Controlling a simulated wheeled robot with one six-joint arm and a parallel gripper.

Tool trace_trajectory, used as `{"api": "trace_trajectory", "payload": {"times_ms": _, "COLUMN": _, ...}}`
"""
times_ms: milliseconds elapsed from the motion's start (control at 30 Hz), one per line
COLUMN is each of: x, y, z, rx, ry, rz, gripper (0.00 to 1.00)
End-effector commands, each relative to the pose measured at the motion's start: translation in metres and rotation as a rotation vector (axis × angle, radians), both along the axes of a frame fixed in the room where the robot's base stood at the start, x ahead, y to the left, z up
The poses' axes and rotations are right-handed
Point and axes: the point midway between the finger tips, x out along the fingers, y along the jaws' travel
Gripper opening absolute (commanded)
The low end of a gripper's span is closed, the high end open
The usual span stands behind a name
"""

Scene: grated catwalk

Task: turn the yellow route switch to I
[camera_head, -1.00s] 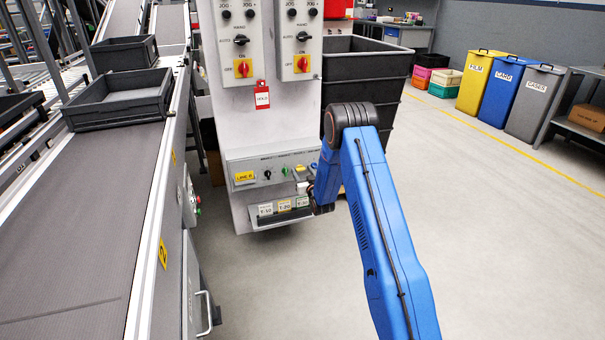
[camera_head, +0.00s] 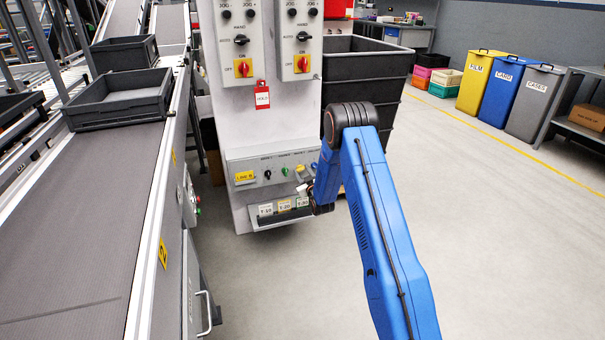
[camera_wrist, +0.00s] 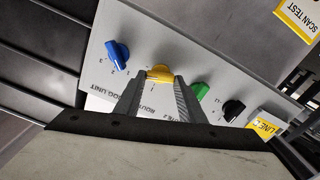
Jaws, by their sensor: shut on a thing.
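The yellow route switch (camera_wrist: 160,73) is a small knob on the light grey sloped control panel. In the wrist view it sits between the two fingertips of my gripper (camera_wrist: 161,82), which is shut on it. A small mark shows just below the knob, partly beside the fingers; I cannot tell where the knob points. In the head view the yellow switch (camera_head: 300,168) shows small at the panel's right part, beside my arm, and my gripper is mostly hidden there.
In the wrist view a blue knob (camera_wrist: 118,55) is left of the yellow one; a green knob (camera_wrist: 200,90) and a black knob (camera_wrist: 232,110) are to the right. Grey totes (camera_head: 120,100) stand on the conveyor at left.

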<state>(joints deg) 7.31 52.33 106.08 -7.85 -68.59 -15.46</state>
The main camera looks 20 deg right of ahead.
Motion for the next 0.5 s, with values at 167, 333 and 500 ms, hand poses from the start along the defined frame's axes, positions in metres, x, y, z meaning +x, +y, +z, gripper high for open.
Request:
{"api": "trace_trajectory", "payload": {"times_ms": 167, "x": -0.0002, "y": 0.0010, "z": -0.0004, "rx": -0.168, "ry": 0.000, "rz": 0.000, "gripper": 0.14}}
{"api": "trace_trajectory", "payload": {"times_ms": 333, "x": -0.0002, "y": 0.0018, "z": -0.0009, "rx": -0.330, "ry": 0.000, "rz": 0.001, "gripper": 0.14}}
{"api": "trace_trajectory", "payload": {"times_ms": 500, "x": -0.0002, "y": 0.0025, "z": -0.0015, "rx": -0.491, "ry": 0.000, "rz": 0.001, "gripper": 0.14}}
